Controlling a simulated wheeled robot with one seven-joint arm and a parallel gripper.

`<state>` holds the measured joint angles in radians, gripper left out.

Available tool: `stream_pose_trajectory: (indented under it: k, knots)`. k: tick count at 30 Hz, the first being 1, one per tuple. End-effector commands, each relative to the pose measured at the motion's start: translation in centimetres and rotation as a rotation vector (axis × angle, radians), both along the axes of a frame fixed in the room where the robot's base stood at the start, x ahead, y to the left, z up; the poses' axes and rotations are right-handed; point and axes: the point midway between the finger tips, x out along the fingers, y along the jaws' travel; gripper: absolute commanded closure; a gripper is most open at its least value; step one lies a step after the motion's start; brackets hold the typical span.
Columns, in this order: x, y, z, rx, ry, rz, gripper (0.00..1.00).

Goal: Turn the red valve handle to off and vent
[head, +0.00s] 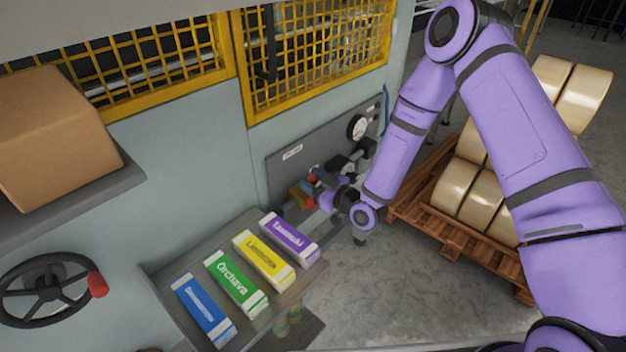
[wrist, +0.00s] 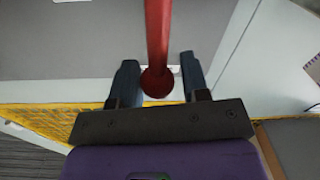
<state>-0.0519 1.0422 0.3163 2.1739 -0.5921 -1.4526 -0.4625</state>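The red valve handle (wrist: 157,40) shows in the wrist view as a red bar with a rounded end, coming down from the top edge. Its end lies between the two dark fingers of my gripper (wrist: 159,76). The fingers are apart, with a gap on each side of the handle, so my gripper is open around it and not clamped. In the head view my gripper (head: 325,194) is at the grey valve panel (head: 283,169), low on the machine wall. Small red parts show beside it there, but my gripper and wrist hide much of the valve.
A round gauge (head: 357,127) and dark fittings sit on the panel near my arm. A sloped shelf (head: 162,272) with several coloured cartons stands at lower left. A wooden pallet (head: 447,238) with rolls is to the right. A black handwheel (head: 47,290) is far left.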

Motion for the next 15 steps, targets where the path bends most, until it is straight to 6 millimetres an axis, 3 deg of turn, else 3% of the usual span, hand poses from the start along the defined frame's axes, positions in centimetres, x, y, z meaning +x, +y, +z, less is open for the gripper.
stream_pose_trajectory:
  k: [2,15]
  knots:
    - [0.0,0.0,0.0,0.001,-0.001,0.000,0.42]
    - [-0.8,-1.0,0.1,0.001,-0.001,-0.002,0.42]
